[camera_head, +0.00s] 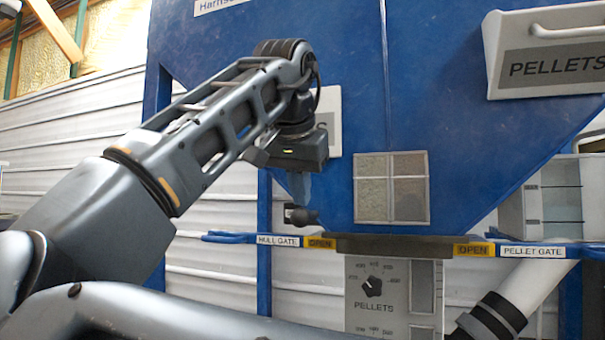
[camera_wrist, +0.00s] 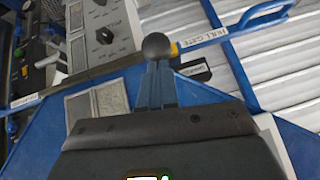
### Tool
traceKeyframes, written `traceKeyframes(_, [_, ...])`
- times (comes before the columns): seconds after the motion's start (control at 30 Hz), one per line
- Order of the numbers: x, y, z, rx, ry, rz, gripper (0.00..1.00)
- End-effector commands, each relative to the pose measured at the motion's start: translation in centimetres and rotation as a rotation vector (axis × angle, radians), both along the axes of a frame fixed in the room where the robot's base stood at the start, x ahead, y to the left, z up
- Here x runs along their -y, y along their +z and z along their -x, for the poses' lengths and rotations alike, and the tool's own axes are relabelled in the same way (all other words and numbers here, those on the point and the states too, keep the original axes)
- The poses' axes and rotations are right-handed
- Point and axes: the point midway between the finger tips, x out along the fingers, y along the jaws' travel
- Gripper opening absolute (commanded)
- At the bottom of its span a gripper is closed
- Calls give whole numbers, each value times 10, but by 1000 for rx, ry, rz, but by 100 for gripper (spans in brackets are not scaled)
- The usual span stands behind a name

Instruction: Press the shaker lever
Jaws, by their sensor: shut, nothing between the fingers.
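The shaker lever shows in the head view as a dark ball knob (camera_head: 302,216) on a small black mount at the lower left slope of the blue hopper. In the wrist view its round black knob (camera_wrist: 156,46) lies straight beyond the fingertips. My gripper (camera_head: 306,197) points down just above the knob. Its two blue fingers (camera_wrist: 155,72) are together with nothing between them. The fingertips look very close to the knob. I cannot tell whether they touch it. The knob partly hides the lever's arm in the wrist view.
The hull gate bar (camera_head: 245,239) runs just below the knob, and the pellet gate bar (camera_head: 530,250) is to the right. A pellets dial panel (camera_head: 373,287) hangs below. A small window (camera_head: 391,187) is in the blue hopper wall (camera_head: 440,100). White corrugated siding (camera_head: 75,140) stands behind.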

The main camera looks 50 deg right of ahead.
Motion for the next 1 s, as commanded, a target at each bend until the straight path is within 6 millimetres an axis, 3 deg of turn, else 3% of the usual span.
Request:
traceKeyframes(0.37, [0,-3,0,2,0,8,0])
traceKeyframes(1.0, [-6,-55,3,112,-2,314,0])
